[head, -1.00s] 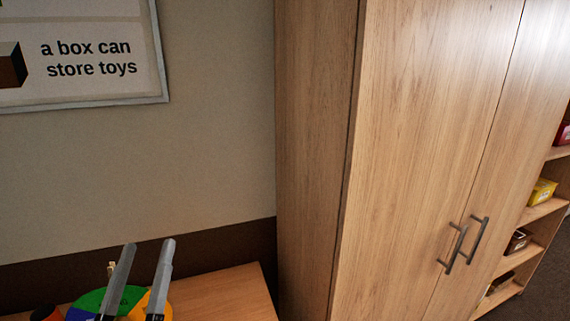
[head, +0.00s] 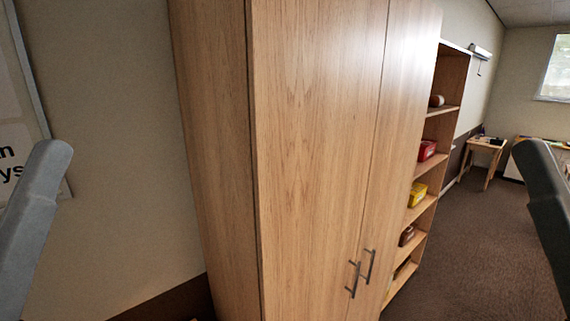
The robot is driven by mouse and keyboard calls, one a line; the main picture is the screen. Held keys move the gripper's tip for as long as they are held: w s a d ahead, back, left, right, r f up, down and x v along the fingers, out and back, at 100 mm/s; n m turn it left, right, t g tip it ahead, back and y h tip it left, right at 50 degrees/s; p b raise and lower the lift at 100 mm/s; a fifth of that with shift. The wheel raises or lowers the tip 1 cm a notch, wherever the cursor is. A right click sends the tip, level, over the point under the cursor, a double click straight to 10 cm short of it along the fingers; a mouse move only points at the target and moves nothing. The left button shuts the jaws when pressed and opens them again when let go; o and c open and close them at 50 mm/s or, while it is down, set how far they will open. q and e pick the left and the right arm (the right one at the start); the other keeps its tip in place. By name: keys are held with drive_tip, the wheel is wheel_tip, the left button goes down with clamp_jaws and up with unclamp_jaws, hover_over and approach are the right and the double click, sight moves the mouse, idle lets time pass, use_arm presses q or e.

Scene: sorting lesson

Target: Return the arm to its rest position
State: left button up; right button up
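Another grey part of mine (head: 550,215) stands at the right edge, in front of the carpet. They are far apart and touch nothing that I can see. I cannot make out any finger pair on either, so how the grippers stand does not show. No object is seen held.
A tall wooden cupboard (head: 310,140) with two bar handles fills the middle. To its right stands an open shelf (head: 439,88) with a red box (head: 427,150) and a yellow box (head: 418,194). A small table (head: 487,147) is far right; carpet (head: 470,250) is clear.

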use_arm(q)
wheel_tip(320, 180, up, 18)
drive_tip(key=p, duration=1.4)
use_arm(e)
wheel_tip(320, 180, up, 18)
